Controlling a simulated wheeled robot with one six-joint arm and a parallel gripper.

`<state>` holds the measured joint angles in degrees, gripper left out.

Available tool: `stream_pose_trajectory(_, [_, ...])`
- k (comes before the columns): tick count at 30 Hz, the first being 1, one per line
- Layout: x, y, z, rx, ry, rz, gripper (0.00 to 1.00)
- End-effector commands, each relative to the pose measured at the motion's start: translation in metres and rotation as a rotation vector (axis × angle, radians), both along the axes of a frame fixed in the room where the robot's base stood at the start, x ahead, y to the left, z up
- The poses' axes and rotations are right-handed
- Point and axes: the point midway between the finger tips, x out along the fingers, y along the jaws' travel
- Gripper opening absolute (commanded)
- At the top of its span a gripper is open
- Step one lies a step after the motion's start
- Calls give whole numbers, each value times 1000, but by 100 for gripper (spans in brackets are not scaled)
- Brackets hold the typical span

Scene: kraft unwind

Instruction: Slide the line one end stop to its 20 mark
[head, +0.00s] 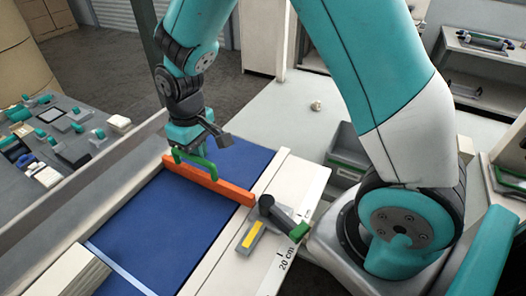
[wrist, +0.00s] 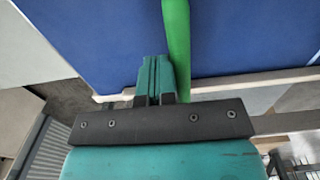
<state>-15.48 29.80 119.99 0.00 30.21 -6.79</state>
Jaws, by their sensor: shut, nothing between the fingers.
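The end stop is an orange bar (head: 209,181) lying across the blue belt (head: 165,232) in the head view. A green handle (head: 194,163) stands on it. My gripper (head: 184,147) is at the handle's far left end. In the wrist view my gripper's teal fingers (wrist: 155,72) are shut together with nothing between them. The green handle (wrist: 177,45) runs right beside them; I cannot tell whether they touch. The scale on the white side rail shows a 20 cm mark (head: 286,262), nearer the camera than the orange bar. The orange bar is not clearly visible in the wrist view.
Pale stacked sheets (head: 68,274) lie at lower left. The belt between is clear.

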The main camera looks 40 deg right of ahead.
Motion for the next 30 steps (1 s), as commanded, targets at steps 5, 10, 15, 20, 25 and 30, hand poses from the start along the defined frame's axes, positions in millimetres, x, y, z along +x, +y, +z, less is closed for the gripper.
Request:
stream_pose_trajectory(5, [-2,4,0,1,1,2,0])
stream_pose_trajectory(10, [-3,7,0,1,1,2,0])
stream_pose_trajectory(15, [-4,10,0,1,1,2,0])
stream_pose_trajectory(20, [-6,13,0,1,1,1,0])
stream_pose_trajectory(25, [-7,16,0,1,1,2,0])
stream_pose_trajectory(30, [-8,19,0,1,1,2,0])
